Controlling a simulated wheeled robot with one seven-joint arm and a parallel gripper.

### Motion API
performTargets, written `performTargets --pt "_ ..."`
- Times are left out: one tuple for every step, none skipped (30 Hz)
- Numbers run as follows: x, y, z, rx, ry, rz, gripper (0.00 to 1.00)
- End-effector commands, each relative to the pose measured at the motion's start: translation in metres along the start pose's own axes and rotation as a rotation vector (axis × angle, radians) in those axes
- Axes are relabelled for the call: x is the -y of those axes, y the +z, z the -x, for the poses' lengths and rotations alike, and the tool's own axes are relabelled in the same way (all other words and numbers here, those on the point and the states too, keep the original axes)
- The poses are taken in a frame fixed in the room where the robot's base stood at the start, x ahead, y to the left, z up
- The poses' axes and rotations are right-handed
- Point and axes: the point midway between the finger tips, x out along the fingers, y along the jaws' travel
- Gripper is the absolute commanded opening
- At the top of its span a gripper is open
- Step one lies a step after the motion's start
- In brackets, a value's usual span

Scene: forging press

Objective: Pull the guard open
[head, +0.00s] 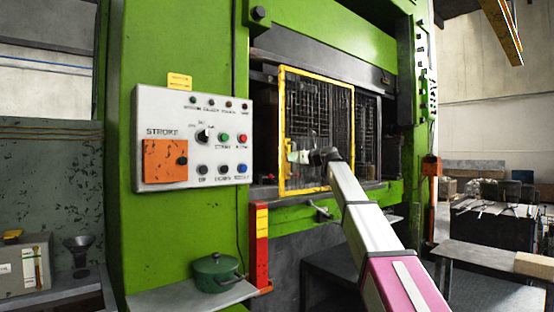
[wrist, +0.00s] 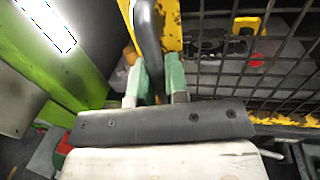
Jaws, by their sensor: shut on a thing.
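The guard (head: 281,108) is a yellow-framed panel of dark wire mesh across the opening of the green press. In the wrist view its mesh (wrist: 285,62) fills the right side. A dark bar handle (wrist: 148,45) runs along the guard's yellow frame. My gripper (wrist: 155,88) has its two green fingers on either side of this handle and is shut on it. In the head view my gripper (head: 296,156) is at the guard's left edge, with my arm reaching in from the lower right.
A control panel (head: 220,110) with knobs and buttons is left of the guard. A green pot (head: 215,273) stands on a shelf (head: 180,297) below it. A red and yellow post (head: 262,245) stands under the guard's left side. A bench (head: 490,257) is at the right.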

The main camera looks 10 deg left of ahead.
Motion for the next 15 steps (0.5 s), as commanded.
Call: performTargets --pt "0.025 0.001 0.002 -0.001 -0.006 -0.001 0.00" --pt "0.035 0.001 0.004 -0.001 -0.005 -0.001 0.00" --pt "0.050 0.001 0.007 -0.001 -0.005 0.000 0.00" --pt "0.060 0.002 0.009 -0.001 -0.005 0.000 0.00" --pt "0.071 0.002 0.011 -0.001 -0.005 -0.001 0.00" --pt "0.085 0.002 0.014 -0.001 -0.005 -0.001 0.00" --pt "0.095 0.002 0.016 -0.001 -0.004 0.000 0.00" --pt "0.106 0.002 0.018 -0.001 -0.005 0.000 0.00" --pt "0.121 0.002 0.021 -0.001 -0.005 -0.001 0.00" --pt "0.131 0.002 0.023 -0.001 -0.004 -0.001 0.00" --pt "0.142 0.002 0.025 -0.001 -0.004 -0.001 0.00" --pt "0.156 0.002 0.028 -0.002 -0.005 0.000 0.00" --pt "0.167 0.002 0.030 -0.001 -0.005 0.000 0.00" --pt "0.177 0.002 0.032 -0.001 -0.004 0.000 0.00" --pt "0.190 0.002 0.035 -0.001 -0.004 -0.001 0.00"
